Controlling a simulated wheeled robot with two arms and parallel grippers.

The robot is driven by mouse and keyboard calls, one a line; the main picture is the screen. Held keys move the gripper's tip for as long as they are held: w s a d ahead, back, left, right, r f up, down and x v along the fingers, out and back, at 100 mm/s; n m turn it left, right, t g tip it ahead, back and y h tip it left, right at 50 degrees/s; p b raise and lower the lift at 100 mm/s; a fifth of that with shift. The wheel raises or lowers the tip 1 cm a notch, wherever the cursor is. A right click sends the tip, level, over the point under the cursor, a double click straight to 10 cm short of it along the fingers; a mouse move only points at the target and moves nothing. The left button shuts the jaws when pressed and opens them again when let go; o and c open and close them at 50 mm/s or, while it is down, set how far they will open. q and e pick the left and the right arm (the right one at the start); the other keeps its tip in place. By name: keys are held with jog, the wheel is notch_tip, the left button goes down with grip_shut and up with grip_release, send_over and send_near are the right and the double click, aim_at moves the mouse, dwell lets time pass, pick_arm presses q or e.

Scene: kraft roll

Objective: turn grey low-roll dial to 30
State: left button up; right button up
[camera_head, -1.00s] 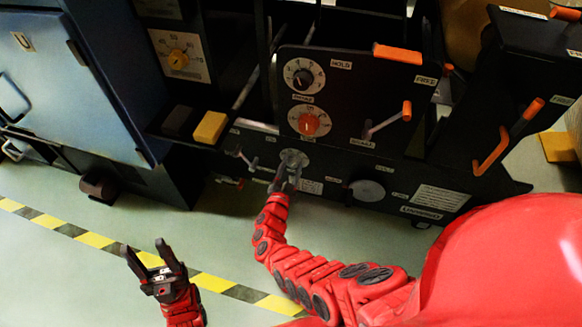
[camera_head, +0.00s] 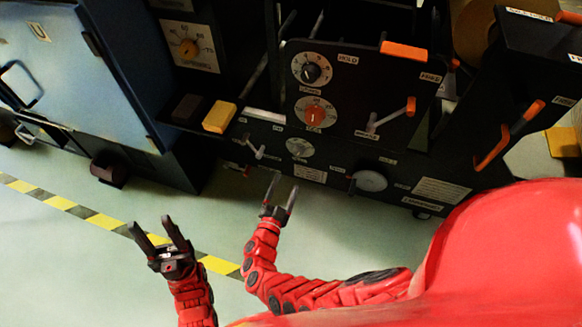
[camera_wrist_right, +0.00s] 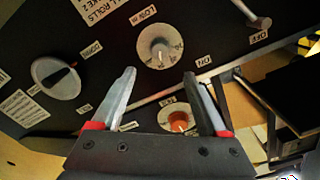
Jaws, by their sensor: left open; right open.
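The grey low-roll dial (camera_head: 299,147) is on the lower front of the dark machine, below the orange dial. In the right wrist view the grey dial (camera_wrist_right: 157,45) shows upside down, with a pale knob on a scale of small marks; I cannot read its setting. My right gripper (camera_head: 284,182) is open and empty, in front of and a little below the dial, clear of it. In the right wrist view its fingertips (camera_wrist_right: 159,73) lie on either side below the dial. My left gripper (camera_head: 152,222) is open and empty above the floor at the left, far from the dial.
The orange dial (camera_head: 316,113) and a black dial (camera_head: 312,69) are above. A small lever (camera_head: 254,148) is left of the grey dial, a round grey disc knob (camera_head: 370,180) to the right. A yellow block (camera_head: 219,117) sits on a ledge. The floor in front is free.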

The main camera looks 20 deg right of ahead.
jog(key=v, duration=0.4)
jog(key=shift+s+a, duration=0.15)
jog(key=shift+s, duration=0.1)
